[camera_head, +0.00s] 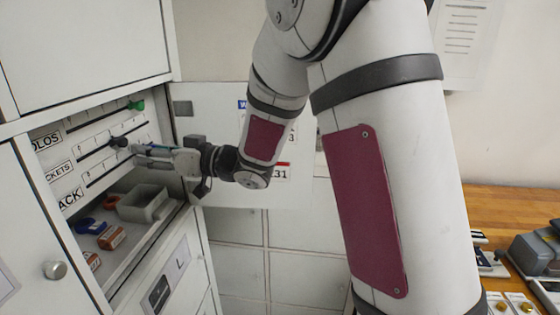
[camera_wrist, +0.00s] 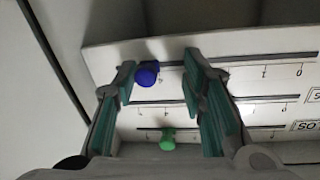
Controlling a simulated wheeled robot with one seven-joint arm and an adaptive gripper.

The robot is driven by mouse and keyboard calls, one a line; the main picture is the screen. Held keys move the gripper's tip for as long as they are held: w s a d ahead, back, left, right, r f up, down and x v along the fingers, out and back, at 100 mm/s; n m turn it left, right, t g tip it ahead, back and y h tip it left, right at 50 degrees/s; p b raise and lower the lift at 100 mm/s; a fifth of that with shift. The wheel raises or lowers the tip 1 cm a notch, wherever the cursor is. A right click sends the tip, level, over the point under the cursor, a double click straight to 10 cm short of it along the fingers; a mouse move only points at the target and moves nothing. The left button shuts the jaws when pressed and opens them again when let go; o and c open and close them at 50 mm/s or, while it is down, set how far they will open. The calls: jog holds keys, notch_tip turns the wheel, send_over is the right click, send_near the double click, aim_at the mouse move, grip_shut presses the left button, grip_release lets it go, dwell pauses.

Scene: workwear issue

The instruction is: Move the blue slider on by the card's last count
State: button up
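The blue slider (camera_wrist: 147,74) is a round knob on the top slot in the wrist view, toward that slot's left end. In the head view a dark blue knob (camera_head: 119,142) shows just beyond my fingertips. My gripper (camera_wrist: 158,75) is open, its fingers on either side of the blue knob. The knob is close to the left finger, with a gap to the right one; contact cannot be told. My gripper also shows in the head view (camera_head: 140,150).
A green slider (camera_wrist: 167,140) is on another slot, and shows in the head view (camera_head: 137,105). The slotted panel (camera_wrist: 110,57) carries tick numbers. Below it a shelf holds a grey bin (camera_head: 145,203), a blue roll (camera_head: 90,226) and orange items (camera_head: 111,237). Cabinet doors flank the opening.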

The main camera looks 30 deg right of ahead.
aim_at(120, 163)
jog(key=s+a+p, duration=0.1)
jog(key=s+a, duration=0.3)
jog(key=s, duration=0.1)
jog(key=shift+r+p, duration=0.1)
jog(key=shift+p, duration=0.3)
jog(key=shift+s+d, duration=0.2)
jog(key=shift+s, duration=0.2)
jog(key=v, duration=1.3)
jog(key=w+d+r+m+t+h, duration=0.1)
jog(key=w+d+r+m+h, duration=0.15)
jog(key=d+h, duration=0.65)
jog(key=s+d+m+g+h, duration=0.3)
jog(key=s+d+m+h, duration=0.1)
jog(key=s, duration=0.6)
jog(key=shift+d+f+g+h, duration=0.2)
jog(key=shift+d+g+h, duration=0.1)
jog(key=shift+g+h, duration=0.15)
